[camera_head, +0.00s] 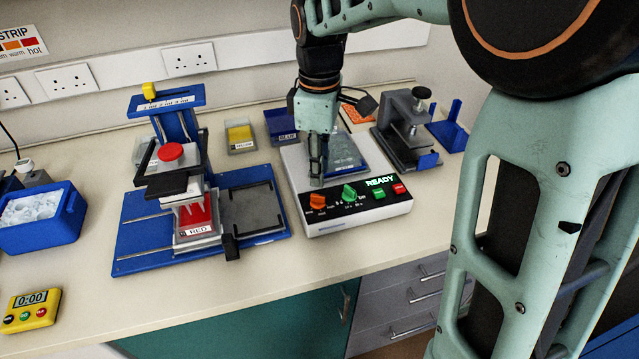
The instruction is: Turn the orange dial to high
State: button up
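The orange dial (317,201) is on the left of the black front panel of a white bench device (360,217). My gripper (317,180) points down over the device, just behind and above the orange dial. I cannot tell whether it touches the dial. Its fingers look close together, and the gap between them is unclear.
A dark grey stand (400,135) is behind right. Yellow (241,149) and blue trays sit behind. An ice tub (38,236) and yellow timer (30,311) are far left. Bench is clear in front of the device.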

notch_tip(320, 180, up, 5)
jog(key=shift+r, duration=0.1)
dwell(0.5)
